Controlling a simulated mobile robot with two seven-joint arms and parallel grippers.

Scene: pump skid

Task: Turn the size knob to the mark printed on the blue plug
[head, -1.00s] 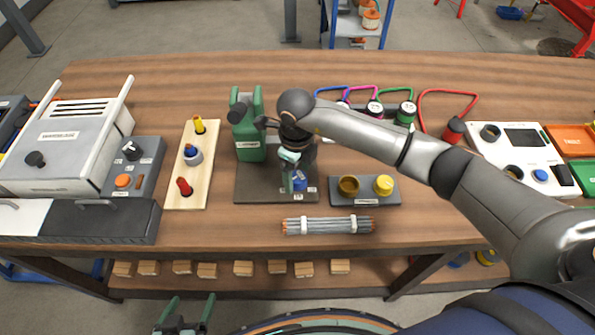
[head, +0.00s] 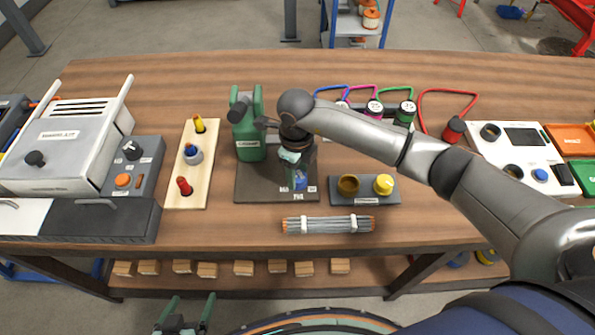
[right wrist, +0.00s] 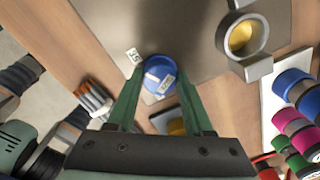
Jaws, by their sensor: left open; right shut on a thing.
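The blue plug (head: 300,181) is at the front of the dark base plate of the green clamp, with a pale printed label on it. In the right wrist view the plug (right wrist: 160,76) sits between the fingertips; its label is too small to read. My right gripper (head: 294,172) is shut on the plug; I cannot tell whether the plug touches the plate. A black knob with a white top (head: 132,150), possibly the size knob, is on the grey control box at the left; its marks are unreadable. My left gripper (head: 184,318) is open and empty below the table's front edge.
The green clamp (head: 247,130) stands behind the plug. A wooden board (head: 174,185) with coloured pegs lies between it and the grey control box (head: 149,175).

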